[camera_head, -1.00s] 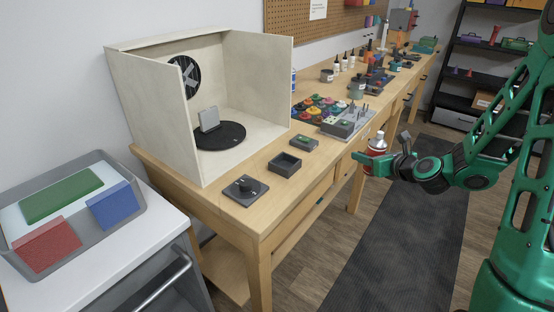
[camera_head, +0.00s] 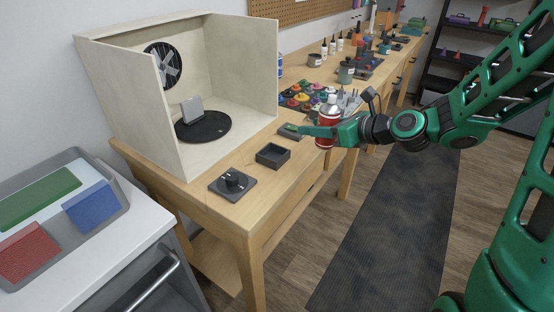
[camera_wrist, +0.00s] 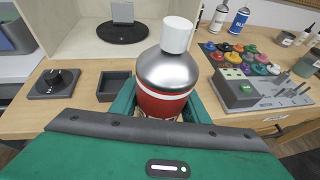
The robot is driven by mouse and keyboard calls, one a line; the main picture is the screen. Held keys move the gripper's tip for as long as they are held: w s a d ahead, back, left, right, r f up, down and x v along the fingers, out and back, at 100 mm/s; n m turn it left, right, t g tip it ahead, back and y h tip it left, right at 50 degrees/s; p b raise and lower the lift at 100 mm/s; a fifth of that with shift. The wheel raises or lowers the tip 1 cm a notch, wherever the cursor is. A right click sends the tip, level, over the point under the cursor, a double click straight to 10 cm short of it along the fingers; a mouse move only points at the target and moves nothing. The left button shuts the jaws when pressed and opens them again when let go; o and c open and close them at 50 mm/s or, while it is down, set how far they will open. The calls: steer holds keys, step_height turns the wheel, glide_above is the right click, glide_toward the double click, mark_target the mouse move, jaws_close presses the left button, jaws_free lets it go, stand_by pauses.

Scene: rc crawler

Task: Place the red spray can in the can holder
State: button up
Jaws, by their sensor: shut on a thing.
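The red spray can (camera_head: 327,131) has a silver shoulder and a white cap. My gripper (camera_head: 316,133) is shut around its body and holds it roughly upright near the front edge of the wooden workbench. In the wrist view the can (camera_wrist: 168,75) stands between the green fingers, its lower part hidden by my gripper. A dark square open-topped box (camera_head: 285,152), which looks like the can holder, sits on the bench to the left of the can and nearer the head camera. It appears empty. It also shows left of the can in the wrist view (camera_wrist: 117,95).
A dark plate with a knob (camera_head: 233,184) lies near the box. Behind is a pale spray booth (camera_head: 128,108) with a round black turntable (camera_head: 204,126). Paint pots (camera_head: 300,95) and bottles crowd the bench farther back. A small grey device (camera_head: 288,134) lies beside my gripper.

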steer(key=s+a+r+n+g+y, duration=0.35)
steer(key=s+a+r, duration=0.25)
steer(key=s+a, duration=0.3)
glide_above(273, 156)
steer(key=a, duration=0.3)
steer(key=shift+n+h, duration=0.35)
steer(key=shift+h, duration=0.1)
steer(key=f, duration=0.7)
steer(key=shift+w+f, duration=0.15)
steer(key=shift+w, duration=0.05)
steer(key=shift+f, duration=2)
steer(key=shift+f, duration=0.1)
steer(key=o, duration=1.2)
steer(key=shift+c, duration=0.2)
